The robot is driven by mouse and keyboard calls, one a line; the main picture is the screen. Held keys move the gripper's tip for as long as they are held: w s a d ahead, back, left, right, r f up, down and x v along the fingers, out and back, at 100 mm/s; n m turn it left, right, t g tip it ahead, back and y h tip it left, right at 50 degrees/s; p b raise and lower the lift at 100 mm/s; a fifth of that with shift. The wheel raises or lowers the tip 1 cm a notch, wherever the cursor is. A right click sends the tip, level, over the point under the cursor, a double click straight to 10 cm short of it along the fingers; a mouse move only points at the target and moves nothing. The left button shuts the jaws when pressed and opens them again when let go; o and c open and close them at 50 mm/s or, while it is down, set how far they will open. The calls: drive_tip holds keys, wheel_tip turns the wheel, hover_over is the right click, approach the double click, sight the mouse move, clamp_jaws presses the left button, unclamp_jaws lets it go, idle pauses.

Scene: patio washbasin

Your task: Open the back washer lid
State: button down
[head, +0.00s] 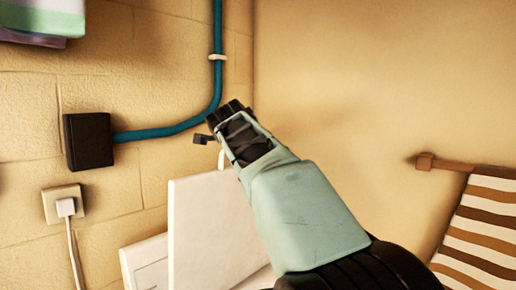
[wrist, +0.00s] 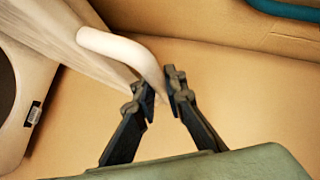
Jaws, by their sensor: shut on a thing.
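A white lid panel (head: 208,228) of the washer stands steeply raised at the lower middle of the head view. A small pale handle (head: 221,160) shows at its upper edge, just below my gripper (head: 213,124). In the wrist view the handle is a curved pale bar (wrist: 122,46) whose end runs between the fingertips of my gripper (wrist: 165,86). The fingers are shut on it. A pale washer part with a round dark opening (wrist: 8,85) and a small dark latch (wrist: 33,114) shows at the left of the wrist view. My arm hides part of the washer.
A lower white panel (head: 146,264) stands left of the lid. A teal pipe (head: 172,130) runs along the block wall to a black box (head: 88,141). A plugged socket (head: 64,203) is below. A striped towel (head: 483,230) hangs at right.

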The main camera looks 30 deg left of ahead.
drive_tip(key=shift+w+a+r, duration=0.1)
drive_tip(key=shift+a+r, duration=0.05)
drive_tip(key=shift+a, duration=0.35)
drive_tip(key=shift+w+a+r, duration=0.1)
drive_tip(key=shift+a+r, duration=0.05)
drive_tip(key=shift+a, duration=0.35)
drive_tip(key=c, duration=2)
unclamp_jaws()
drive_tip(key=shift+f, duration=0.1)
drive_tip(key=shift+o, duration=0.2)
drive_tip(key=v, duration=1.2)
